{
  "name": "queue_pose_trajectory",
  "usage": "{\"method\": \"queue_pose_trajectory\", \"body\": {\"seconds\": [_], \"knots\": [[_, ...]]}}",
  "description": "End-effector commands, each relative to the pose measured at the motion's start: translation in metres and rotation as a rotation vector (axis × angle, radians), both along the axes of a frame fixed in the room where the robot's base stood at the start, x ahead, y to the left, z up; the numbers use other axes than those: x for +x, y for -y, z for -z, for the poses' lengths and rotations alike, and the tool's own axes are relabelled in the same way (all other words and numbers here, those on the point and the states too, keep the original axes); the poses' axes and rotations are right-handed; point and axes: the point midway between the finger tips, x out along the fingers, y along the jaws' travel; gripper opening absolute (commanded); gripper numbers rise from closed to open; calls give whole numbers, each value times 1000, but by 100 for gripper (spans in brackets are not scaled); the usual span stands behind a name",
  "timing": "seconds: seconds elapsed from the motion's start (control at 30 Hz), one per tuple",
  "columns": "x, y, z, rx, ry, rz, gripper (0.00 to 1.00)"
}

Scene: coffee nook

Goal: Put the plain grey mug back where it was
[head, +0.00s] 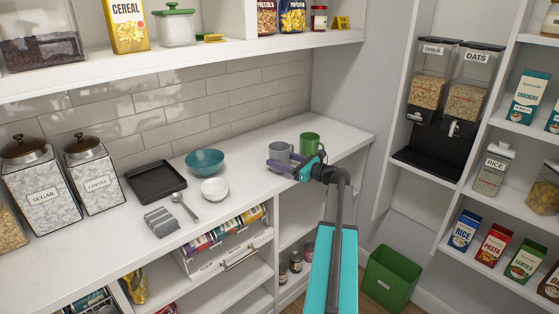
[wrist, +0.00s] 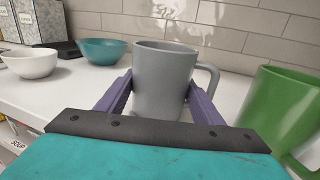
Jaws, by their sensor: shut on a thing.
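The plain grey mug (head: 279,153) is upright at the right end of the white counter, beside the green mug (head: 309,145). In the wrist view the grey mug (wrist: 162,80) stands between the two purple fingers, with its handle to the right. My gripper (head: 292,164) is shut on the grey mug's body; in the wrist view the gripper (wrist: 158,100) has a finger on each side of it. The mug's base is partly hidden behind the gripper, so I cannot tell whether it touches the counter. The green mug (wrist: 284,112) is close on the right.
A teal bowl (head: 205,161), a white bowl (head: 215,190), a spoon (head: 184,206), a folded grey cloth (head: 161,221) and a black tray (head: 155,182) lie to the left on the counter (head: 245,180). The tiled wall (head: 230,92) is behind. The counter's front edge is near my gripper.

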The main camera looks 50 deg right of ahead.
Motion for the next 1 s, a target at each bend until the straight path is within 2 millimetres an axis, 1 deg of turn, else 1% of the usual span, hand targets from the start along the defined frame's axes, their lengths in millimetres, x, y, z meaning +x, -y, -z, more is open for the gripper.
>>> {"method": "queue_pose_trajectory", "body": {"seconds": [0.17,0.37,0.4,0.47,0.5,1.0], "knots": [[0,0,-1,0,2,0,23],[0,0,3,0,2,1,23],[0,0,2,0,0,1,68],[0,0,2,1,0,1,78],[0,1,2,1,0,1,80],[-3,1,-1,0,0,2,80]]}}
